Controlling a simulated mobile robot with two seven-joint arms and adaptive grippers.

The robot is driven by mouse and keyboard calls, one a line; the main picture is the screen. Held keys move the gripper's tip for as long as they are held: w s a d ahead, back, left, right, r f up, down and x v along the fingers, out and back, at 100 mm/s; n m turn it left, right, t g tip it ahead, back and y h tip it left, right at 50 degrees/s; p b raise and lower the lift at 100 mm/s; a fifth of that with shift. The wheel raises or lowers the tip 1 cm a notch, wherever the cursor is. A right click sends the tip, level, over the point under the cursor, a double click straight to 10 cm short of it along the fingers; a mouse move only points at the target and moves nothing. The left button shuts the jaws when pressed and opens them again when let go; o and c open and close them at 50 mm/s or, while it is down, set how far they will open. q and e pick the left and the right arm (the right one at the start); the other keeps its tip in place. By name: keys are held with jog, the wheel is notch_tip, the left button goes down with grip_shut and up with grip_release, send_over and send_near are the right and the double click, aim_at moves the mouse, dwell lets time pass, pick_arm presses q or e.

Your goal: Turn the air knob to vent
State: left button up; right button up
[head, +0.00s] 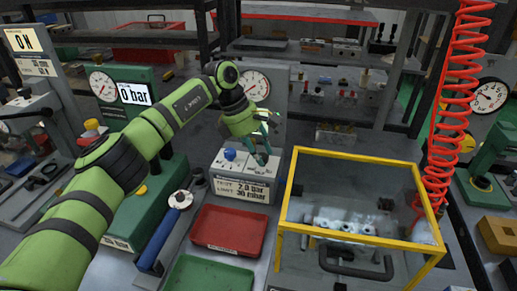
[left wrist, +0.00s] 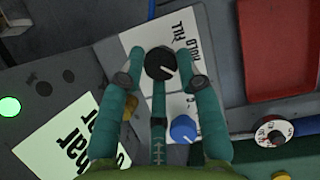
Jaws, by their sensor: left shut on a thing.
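The black air knob (left wrist: 160,63) sits on a white label plate in the left wrist view, with the words FILL and HOLD beside it. Its white pointer line slants toward the lower right of that view. No vent mark can be read there. My left gripper (left wrist: 162,66) has its green fingers around the knob and is shut on it. In the head view my left gripper (head: 263,151) reaches down onto the grey control box (head: 244,183), and its fingers hide the knob. My right gripper is in neither view.
A blue knob (head: 230,154) stands beside the gripper on the same box. A red tray (head: 229,232) and a green tray lie in front. A yellow-framed clear guard (head: 350,156) stands to the right, near a red coiled hose (head: 456,95).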

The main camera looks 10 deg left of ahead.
pick_arm(q)
jog(key=shift+s+f, duration=0.2)
jog(key=shift+f, duration=0.05)
jog(key=o, duration=1.1)
jog(key=shift+r, duration=0.1)
jog(key=shift+w, duration=0.1)
jog(key=shift+a+r, duration=0.1)
jog(key=shift+r, duration=0.2)
jog(key=v, duration=1.1)
jog(key=shift+r, duration=0.25)
